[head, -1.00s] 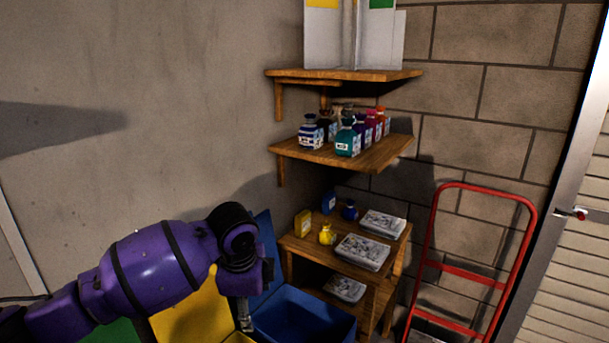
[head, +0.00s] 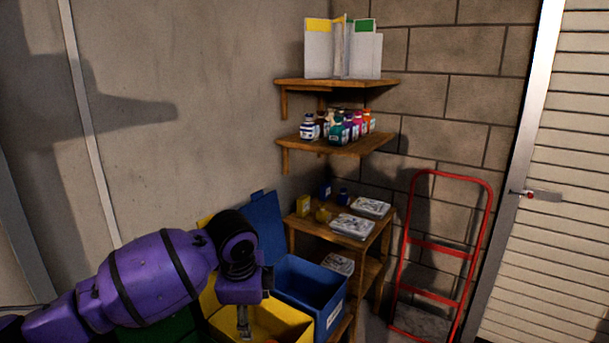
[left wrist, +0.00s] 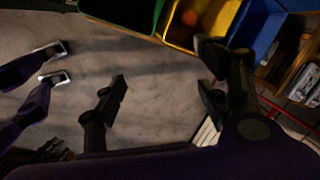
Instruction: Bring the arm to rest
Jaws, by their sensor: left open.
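My left arm (head: 160,275) comes in from the left of the head view, purple with black bands. Its gripper (head: 244,322) points down in front of the yellow bin. In the left wrist view the two dark fingers of the left gripper (left wrist: 160,95) are wide apart, with only bare floor showing between them. Nothing is held. I cannot make out my right gripper with certainty in either view.
A yellow bin (head: 285,322) and a blue bin (head: 325,290) stand beside a wooden shelf unit (head: 378,245) with boxes and bottles. Wall shelves (head: 350,148) hold several bottles. A red hand truck (head: 440,247) leans at the right. A green bin (left wrist: 115,12) is at the wrist view's top.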

